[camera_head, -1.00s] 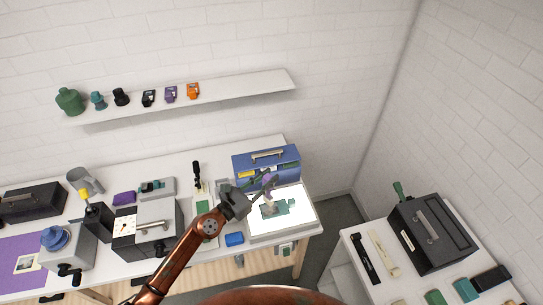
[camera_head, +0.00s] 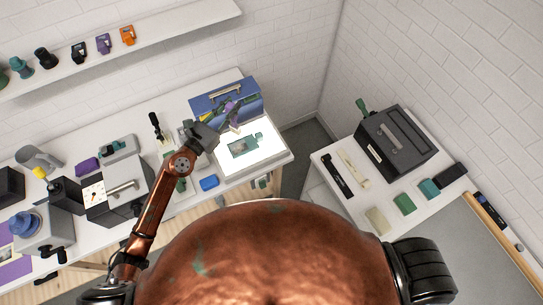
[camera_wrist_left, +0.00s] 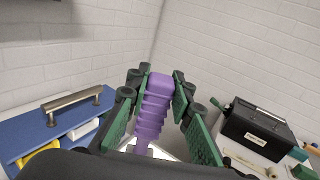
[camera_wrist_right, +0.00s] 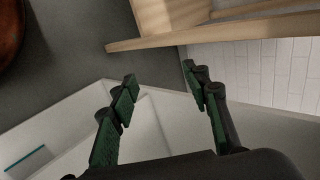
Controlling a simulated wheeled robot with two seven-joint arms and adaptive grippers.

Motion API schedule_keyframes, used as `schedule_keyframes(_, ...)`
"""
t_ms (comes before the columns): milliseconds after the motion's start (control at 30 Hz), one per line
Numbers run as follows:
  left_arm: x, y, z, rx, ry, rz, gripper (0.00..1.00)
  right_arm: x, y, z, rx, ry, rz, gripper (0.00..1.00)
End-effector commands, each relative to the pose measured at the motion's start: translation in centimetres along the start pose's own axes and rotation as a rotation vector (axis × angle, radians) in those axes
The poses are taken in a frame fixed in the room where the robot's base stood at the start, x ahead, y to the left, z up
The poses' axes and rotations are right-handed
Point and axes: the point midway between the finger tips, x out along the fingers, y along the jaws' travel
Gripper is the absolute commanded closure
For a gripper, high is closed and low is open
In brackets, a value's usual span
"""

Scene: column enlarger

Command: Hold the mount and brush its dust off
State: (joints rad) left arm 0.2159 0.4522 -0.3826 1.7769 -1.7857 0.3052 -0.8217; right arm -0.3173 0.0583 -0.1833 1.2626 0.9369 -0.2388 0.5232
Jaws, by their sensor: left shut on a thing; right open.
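My left gripper (camera_head: 230,115) is shut on the ribbed purple handle (camera_wrist_left: 153,105) of a brush, above the back left of the lit panel. In the left wrist view the handle stands between its green finger pads (camera_wrist_left: 160,110). The brush's pale lower end (camera_head: 234,128) shows small in the head view; its bristles cannot be made out. The teal-green mount (camera_head: 243,147) lies on the bright light box (camera_head: 274,151), in front of the brush and apart from it. Any dust is too small to see. My right gripper (camera_wrist_right: 160,95) is open and empty in its wrist view, away from the mount.
A blue case (camera_head: 221,96) with a handle stands just behind the light box. A blue block (camera_head: 209,183) lies at its left front. A black box (camera_head: 397,142) and several small blocks sit on the right-hand table. A wooden edge (camera_wrist_right: 210,38) is near my right gripper.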

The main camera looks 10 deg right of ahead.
Motion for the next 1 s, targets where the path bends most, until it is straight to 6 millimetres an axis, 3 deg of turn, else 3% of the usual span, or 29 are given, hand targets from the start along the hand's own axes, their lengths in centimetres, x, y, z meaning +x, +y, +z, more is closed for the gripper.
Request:
schedule_keyframes(33, 0.0, 0.0, 0.1, 0.0, -0.001, 0.0, 1.0, 0.2, -3.0, 0.2, 0.087, -0.005, -0.059, 0.56)
schedule_keyframes(267, 0.0, 0.0, 0.1, 0.0, -0.001, 0.0, 1.0, -0.9, -16.0, 1.5, 0.502, -0.09, -0.311, 0.56)
schedule_keyframes(500, 0.0, 0.0, 0.1, 0.0, -0.001, 0.0, 1.0, -5.0, -28.9, 2.8, 0.889, -0.274, -0.538, 0.56)
schedule_keyframes(633, 0.0, 0.0, 0.0, 0.0, -0.001, 0.0, 1.0, -8.0, -35.0, 3.5, 1.079, -0.406, -0.634, 0.56)
schedule_keyframes(733, 0.0, 0.0, 0.0, 0.0, -0.001, 0.0, 1.0, -8.6, -37.5, 4.9, 1.239, -0.499, -0.652, 0.56)
schedule_keyframes(1000, 0.0, 0.0, 0.0, 0.0, -0.001, 0.0, 1.0, -6.8, -37.8, 7.2, 1.455, -0.568, -0.605, 0.56)
